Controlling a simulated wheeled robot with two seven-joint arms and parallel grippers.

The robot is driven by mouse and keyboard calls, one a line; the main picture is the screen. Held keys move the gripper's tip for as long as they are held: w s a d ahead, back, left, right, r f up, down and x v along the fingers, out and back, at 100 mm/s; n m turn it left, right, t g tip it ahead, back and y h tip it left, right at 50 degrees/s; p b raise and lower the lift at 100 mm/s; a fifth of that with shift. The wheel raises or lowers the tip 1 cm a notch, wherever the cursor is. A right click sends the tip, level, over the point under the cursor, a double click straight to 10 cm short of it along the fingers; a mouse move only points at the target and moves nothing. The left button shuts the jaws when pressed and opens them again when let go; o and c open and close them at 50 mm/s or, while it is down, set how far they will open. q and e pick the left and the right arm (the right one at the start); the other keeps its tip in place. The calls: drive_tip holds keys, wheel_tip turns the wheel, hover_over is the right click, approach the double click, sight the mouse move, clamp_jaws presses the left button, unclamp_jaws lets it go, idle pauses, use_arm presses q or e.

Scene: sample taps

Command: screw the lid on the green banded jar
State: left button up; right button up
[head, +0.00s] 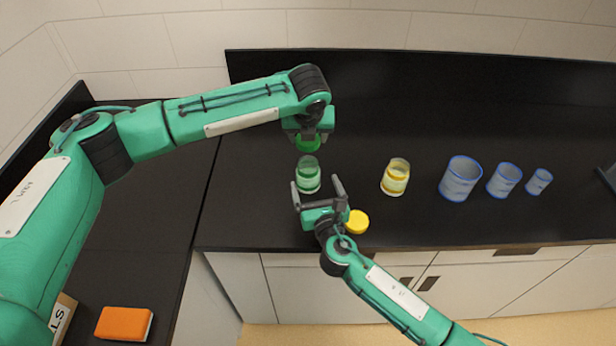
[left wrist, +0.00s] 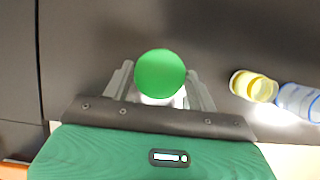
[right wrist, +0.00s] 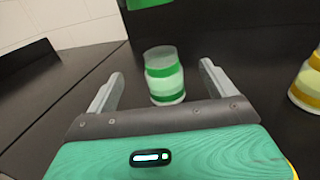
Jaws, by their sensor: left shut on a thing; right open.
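The green banded jar (head: 308,176) stands upright and open-topped on the dark counter. The right wrist view shows its green bands (right wrist: 164,72). My left gripper (head: 308,135) is shut on the green lid (head: 308,145) and holds it above the jar, apart from it in the head view. In the left wrist view the lid (left wrist: 160,72) hides most of what lies below it. My right gripper (head: 316,182) is open at the near side of the jar. Its fingers point toward the jar, one to each side, and I see no contact.
A yellow banded jar (head: 396,177) stands to the right, with a yellow lid (head: 356,222) lying near the front edge beside my right gripper. Blue-rimmed containers (head: 460,179) stand farther right. An orange block (head: 124,323) lies at lower left. The counter behind is clear.

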wheel_tip(320, 180, down, 4)
drive_tip(key=shift+r, duration=0.15)
drive_tip(key=x, duration=0.6)
drive_tip(key=shift+w+a+f, duration=0.1)
drive_tip(key=shift+w+f, duration=0.1)
drive_tip(key=shift+f, duration=0.05)
drive_tip(key=shift+w, duration=0.5)
drive_tip(key=shift+c, duration=0.4)
drive_tip(key=c, duration=1.4)
use_arm(q)
hover_over(308, 159)
drive_tip(key=s, duration=0.2)
drive_tip(key=shift+f, duration=2.5)
